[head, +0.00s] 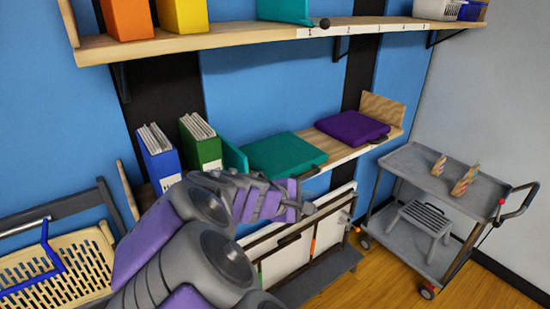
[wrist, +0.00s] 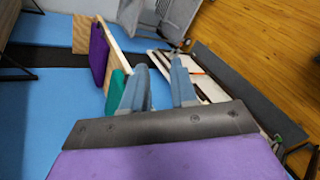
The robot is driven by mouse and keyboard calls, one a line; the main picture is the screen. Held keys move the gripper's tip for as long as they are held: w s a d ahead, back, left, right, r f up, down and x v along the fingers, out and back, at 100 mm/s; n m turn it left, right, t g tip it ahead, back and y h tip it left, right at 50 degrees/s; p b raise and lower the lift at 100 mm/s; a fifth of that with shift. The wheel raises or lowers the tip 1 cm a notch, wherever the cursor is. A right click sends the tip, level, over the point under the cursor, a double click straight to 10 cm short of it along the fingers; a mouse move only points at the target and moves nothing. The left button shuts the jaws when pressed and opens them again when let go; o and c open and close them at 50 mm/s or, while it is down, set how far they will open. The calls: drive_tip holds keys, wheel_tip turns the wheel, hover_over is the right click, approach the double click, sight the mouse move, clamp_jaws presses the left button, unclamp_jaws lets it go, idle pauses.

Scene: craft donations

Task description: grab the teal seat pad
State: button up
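The teal seat pad (head: 284,154) lies flat on the lower wall shelf, between the green binder and the purple pad. My gripper (head: 306,194) is in front of the shelf's front edge, near the pad's front right side and lower in the picture. In the wrist view, my gripper (wrist: 161,80) has its two blue-grey fingers apart with nothing visible between them. A small part of the teal seat pad (wrist: 116,88) shows beside the left finger, which partly hides it. I cannot tell whether finger and pad touch.
The purple pad (head: 352,128) lies to the right on the same shelf (head: 396,134). Green (head: 201,142) and blue (head: 158,158) binders stand left. A white-fronted cabinet (head: 290,262) is below. A grey cart (head: 425,190) stands right, and the upper shelf (head: 240,39) hangs above.

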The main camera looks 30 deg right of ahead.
drive_tip(key=w+f+n+t+h, duration=0.25)
drive_tip(key=w+n, duration=0.45)
drive_tip(key=w, duration=0.4)
drive_tip(key=t+b, duration=0.1)
drive_tip(key=b, duration=0.2)
approach(308, 177)
drive_tip(key=shift+y, duration=0.35)
drive_tip(key=x, duration=0.5)
drive_tip(key=shift+s+d+r, duration=0.2)
drive_tip(key=shift+r, duration=0.15)
drive_tip(key=shift+w+b+x, duration=0.2)
drive_tip(key=shift+b+x, duration=1.05)
drive_tip(key=shift+x, duration=1.55)
drive_tip(key=shift+d, duration=0.2)
drive_tip(key=shift+a, duration=0.1)
drive_tip(key=shift+c, duration=0.2)
drive_tip(key=shift+a, duration=0.1)
clamp_jaws()
